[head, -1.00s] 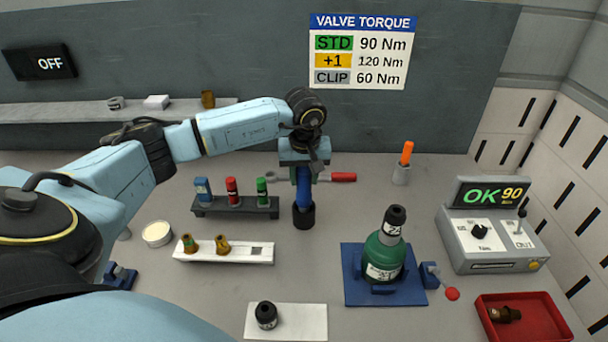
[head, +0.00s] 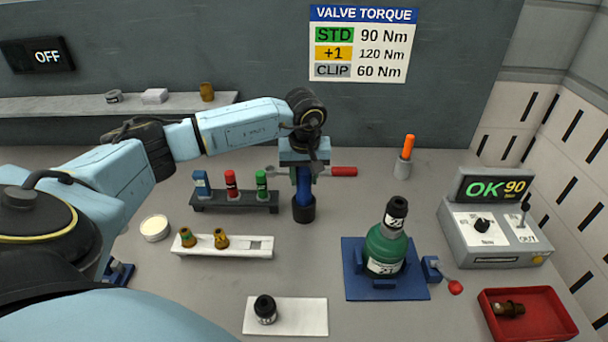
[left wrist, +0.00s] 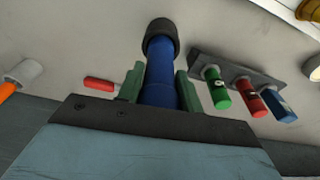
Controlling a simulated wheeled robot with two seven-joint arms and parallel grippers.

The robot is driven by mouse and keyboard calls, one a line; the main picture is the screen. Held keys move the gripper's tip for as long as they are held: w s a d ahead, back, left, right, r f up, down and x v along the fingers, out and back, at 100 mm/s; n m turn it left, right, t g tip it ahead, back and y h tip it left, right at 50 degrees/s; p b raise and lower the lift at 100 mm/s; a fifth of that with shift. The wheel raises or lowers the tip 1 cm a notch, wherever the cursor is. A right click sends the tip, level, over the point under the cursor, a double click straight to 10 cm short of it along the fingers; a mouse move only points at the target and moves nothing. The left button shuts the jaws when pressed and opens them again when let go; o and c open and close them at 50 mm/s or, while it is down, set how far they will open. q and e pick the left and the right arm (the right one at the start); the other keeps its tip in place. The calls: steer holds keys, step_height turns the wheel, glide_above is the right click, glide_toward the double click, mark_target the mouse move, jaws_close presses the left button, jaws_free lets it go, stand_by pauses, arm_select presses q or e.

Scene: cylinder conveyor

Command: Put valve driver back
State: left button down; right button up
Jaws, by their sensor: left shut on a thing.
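The valve driver (head: 304,192), a blue cylinder, stands upright on the far middle of the table. My left gripper (head: 303,177) is over it, shut on its upper part. In the left wrist view the green fingers sit on both sides of the blue driver (left wrist: 162,72). A black round piece (head: 304,212) surrounds its lower end; I cannot tell whether this is a holder or part of the driver. My right gripper is not in view.
A dark rack (head: 235,205) with blue, red and green pieces stands just left. A long red-handled tool (head: 343,172) lies behind. A green bottle (head: 385,250) stands on a blue base at right. A control box (head: 495,235) reads OK 90. A red tray (head: 545,325) is front right.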

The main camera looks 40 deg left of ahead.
arm_select(q)
steer(key=shift+f+b, duration=0.8)
steer(key=shift+f, duration=0.2)
steer(key=c, duration=0.9)
jaws_free()
steer(key=shift+o, duration=0.2)
steer(key=shift+f, duration=0.1)
steer(key=shift+r+p, duration=2)
steer(key=shift+r, duration=1.15)
